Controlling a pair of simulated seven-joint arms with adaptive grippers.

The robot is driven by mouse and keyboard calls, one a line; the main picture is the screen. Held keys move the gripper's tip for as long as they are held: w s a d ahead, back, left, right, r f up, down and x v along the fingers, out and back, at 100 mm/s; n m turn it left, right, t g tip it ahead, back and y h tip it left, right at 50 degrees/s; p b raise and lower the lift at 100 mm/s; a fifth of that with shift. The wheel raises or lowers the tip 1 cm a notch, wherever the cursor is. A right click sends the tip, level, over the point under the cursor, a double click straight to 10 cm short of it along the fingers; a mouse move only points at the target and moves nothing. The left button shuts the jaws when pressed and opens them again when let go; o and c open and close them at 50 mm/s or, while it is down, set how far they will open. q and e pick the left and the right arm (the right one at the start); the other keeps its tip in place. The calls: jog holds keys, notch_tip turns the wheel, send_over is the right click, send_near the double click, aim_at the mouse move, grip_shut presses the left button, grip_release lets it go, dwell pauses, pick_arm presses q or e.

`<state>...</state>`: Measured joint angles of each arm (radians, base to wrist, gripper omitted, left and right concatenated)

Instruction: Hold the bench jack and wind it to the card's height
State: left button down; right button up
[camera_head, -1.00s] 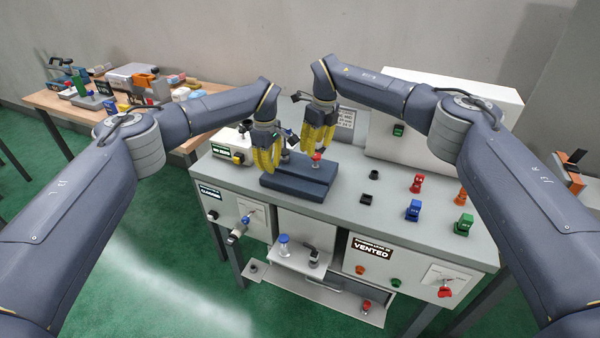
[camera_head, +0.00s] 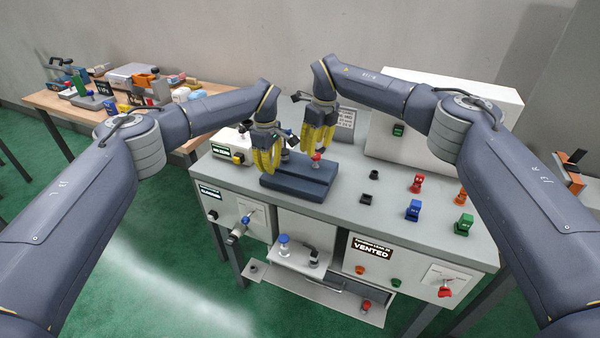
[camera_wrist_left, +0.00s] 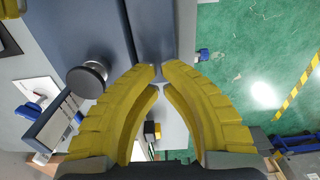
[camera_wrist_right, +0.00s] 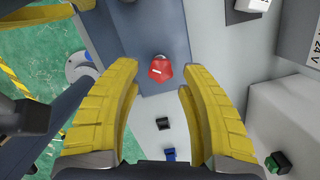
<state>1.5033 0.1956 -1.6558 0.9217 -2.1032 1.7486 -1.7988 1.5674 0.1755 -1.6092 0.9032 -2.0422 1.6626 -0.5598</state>
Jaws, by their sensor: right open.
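A dark blue stepped block (camera_head: 312,187), which I take for the bench jack, lies on the grey bench. A red knob (camera_head: 316,157) shows above it; in the right wrist view the knob (camera_wrist_right: 160,69) is framed between my fingers, apart from both. My right gripper (camera_head: 318,150) is open above it. My left gripper (camera_head: 268,168) is over the block's left end, its tips almost meeting. I see nothing between them. A grey round-topped post (camera_wrist_left: 88,78) stands beside its fingers. A printed card (camera_head: 346,117) stands behind; its small print is mostly unreadable.
Red (camera_head: 417,184), blue (camera_head: 413,210) and green (camera_head: 464,224) parts stand on the bench's right side, with a black socket (camera_head: 370,173) nearer the block. A white cabinet (camera_head: 440,115) is behind. A cluttered wooden table (camera_head: 52,102) is at the left.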

aim_at(270, 177)
pick_arm(q)
jog(key=shift+f, duration=1.55)
jog(key=shift+s+f, duration=0.2)
jog(key=shift+f, duration=0.2)
dwell(1.2)
pick_arm(e)
jog(key=o, duration=0.3)
jog(key=shift+a+r, duration=0.1)
jog(key=shift+s+a, duration=0.1)
jog(key=shift+a, duration=0.55)
jog(key=shift+w+d+m+h, duration=0.15)
jog(key=shift+m+h, duration=0.05)
jog(key=shift+m, duration=0.4)
jog(key=shift+w+d+m+h, duration=0.1)
jog(key=shift+m+h, duration=0.1)
jog(key=shift+m, duration=0.4)
jog(key=shift+s+d+m+g, duration=0.25)
jog(key=shift+d+m+g, duration=0.45)
jog(key=shift+m, duration=0.5)
jog(key=shift+f, duration=2.55)
